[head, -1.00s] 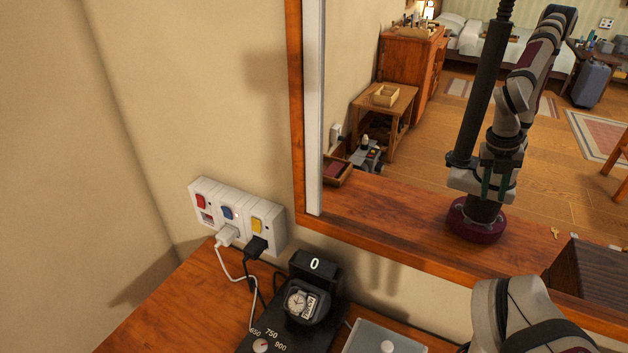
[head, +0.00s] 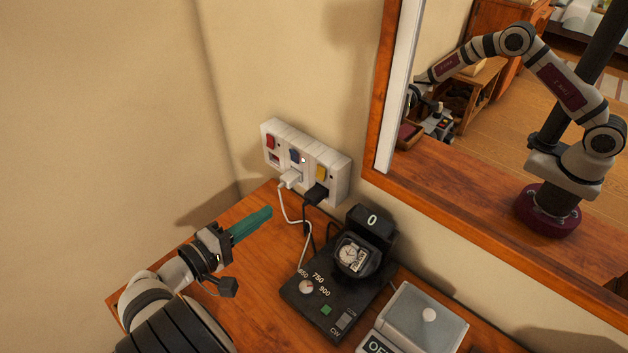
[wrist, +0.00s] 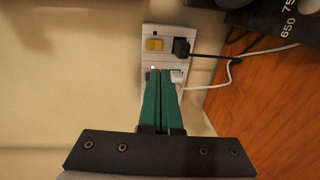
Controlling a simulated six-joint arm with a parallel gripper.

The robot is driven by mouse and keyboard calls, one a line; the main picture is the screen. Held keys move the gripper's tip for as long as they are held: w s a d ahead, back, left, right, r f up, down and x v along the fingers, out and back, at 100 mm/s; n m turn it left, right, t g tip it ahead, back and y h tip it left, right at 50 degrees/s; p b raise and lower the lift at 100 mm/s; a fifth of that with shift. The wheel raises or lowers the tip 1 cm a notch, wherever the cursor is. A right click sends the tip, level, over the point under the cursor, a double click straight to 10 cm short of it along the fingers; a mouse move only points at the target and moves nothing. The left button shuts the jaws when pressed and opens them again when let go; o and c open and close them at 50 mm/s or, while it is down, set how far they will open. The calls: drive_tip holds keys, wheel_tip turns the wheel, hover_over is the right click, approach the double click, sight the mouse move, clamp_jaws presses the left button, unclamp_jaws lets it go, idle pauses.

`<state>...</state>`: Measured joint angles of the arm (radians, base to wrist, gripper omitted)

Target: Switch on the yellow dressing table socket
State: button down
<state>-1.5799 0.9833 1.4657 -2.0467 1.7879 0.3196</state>
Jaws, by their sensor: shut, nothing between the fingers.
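The white socket panel (head: 337,187) is on the wall above the dressing table, with red (head: 271,141), blue (head: 295,156) and yellow (head: 321,172) switches. A black plug (head: 316,194) sits below the yellow switch and a white plug (head: 289,178) below the blue one. In the wrist view the yellow switch (wrist: 154,44) is clear, beside the black plug (wrist: 181,47). My gripper (head: 268,212) has its green fingers together and empty, pointing at the panel from the lower left, apart from it in the head view. In the wrist view its tips (wrist: 161,73) overlap the blue switch area.
A black watch winder (head: 325,295) with a watch and a grey lidded box (head: 420,318) stand on the wooden table (head: 262,290). Plug cables hang in front of the wall. A wood-framed mirror (head: 380,120) is right of the panel and reflects my arm.

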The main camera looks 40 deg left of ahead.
sight(320, 178)
drive_tip(key=shift+w, duration=0.1)
drive_tip(key=w, duration=0.4)
drive_tip(key=w+f, duration=0.1)
drive_tip(key=w, duration=0.9)
drive_tip(key=shift+f, duration=0.35)
drive_tip(key=shift+w, duration=0.1)
drive_tip(key=s+f, duration=0.2)
drive_tip(key=s, duration=1.2)
drive_tip(key=shift+d+r, duration=0.1)
